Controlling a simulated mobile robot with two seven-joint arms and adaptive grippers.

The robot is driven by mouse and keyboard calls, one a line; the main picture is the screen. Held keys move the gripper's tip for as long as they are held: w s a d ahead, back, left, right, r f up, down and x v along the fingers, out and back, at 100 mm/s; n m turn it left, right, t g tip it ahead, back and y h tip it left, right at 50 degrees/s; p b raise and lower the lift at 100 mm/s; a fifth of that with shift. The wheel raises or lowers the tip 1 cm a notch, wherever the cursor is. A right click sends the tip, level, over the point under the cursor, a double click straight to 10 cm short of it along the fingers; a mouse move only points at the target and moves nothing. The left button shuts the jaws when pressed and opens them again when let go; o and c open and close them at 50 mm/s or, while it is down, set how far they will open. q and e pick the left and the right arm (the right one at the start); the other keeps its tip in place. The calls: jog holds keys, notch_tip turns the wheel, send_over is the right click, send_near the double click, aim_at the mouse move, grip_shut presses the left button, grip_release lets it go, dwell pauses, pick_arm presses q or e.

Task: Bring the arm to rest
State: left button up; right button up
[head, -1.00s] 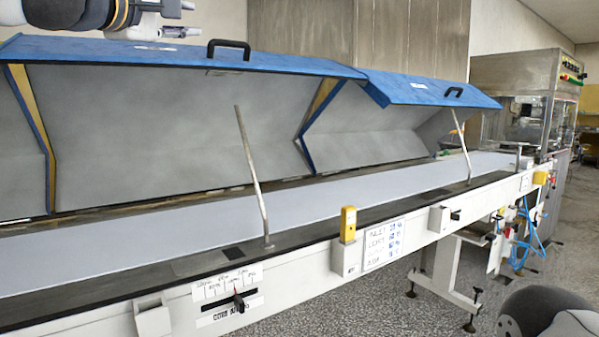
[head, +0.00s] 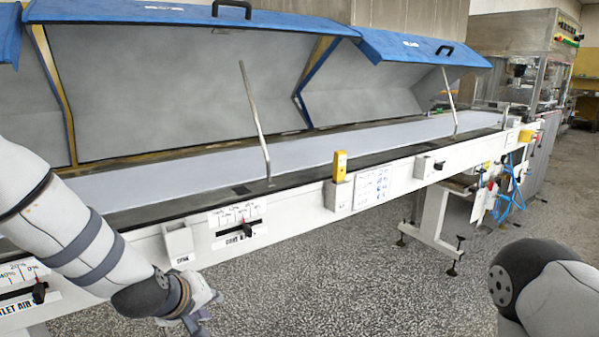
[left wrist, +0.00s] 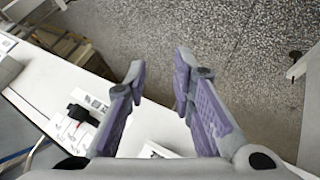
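My left arm comes in from the left edge of the head view and slants down in front of the conveyor. Its gripper (head: 198,312) hangs low near the bottom edge, beside the machine's white front rail. In the left wrist view the two purple-padded fingers (left wrist: 160,70) stand apart with nothing between them, so the left gripper is open and empty. Part of my right arm shows at the lower right of the head view; its gripper is out of view.
The long conveyor (head: 325,147) runs away to the right under raised blue-edged lids (head: 410,48). The white front rail (head: 300,211) carries slide controls (head: 247,230), a yellow device (head: 340,166) and a label card (head: 372,188). The speckled floor (head: 350,275) in front is clear.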

pick_arm(q)
jog(key=s+a+f+m+g, duration=0.1)
jog(key=s+f+m+g, duration=0.15)
jog(key=s+f, duration=1)
jog(key=s+a+f+m+g, duration=0.1)
jog(key=s+f+g, duration=0.1)
jog(key=s, duration=0.8)
jog(key=s+a+f+m+g+y, duration=0.1)
jog(key=s+f+g, duration=0.1)
jog(key=s, duration=0.8)
jog(key=s+a+f+m+g, duration=0.1)
jog(key=s+m+g, duration=0.1)
jog(key=s, duration=0.8)
jog(key=shift+s+a+f+g, duration=0.2)
jog(key=shift+f+g, duration=0.2)
jog(key=shift+g, duration=0.15)
jog(key=shift+o, duration=0.8)
jog(key=shift+w, duration=0.1)
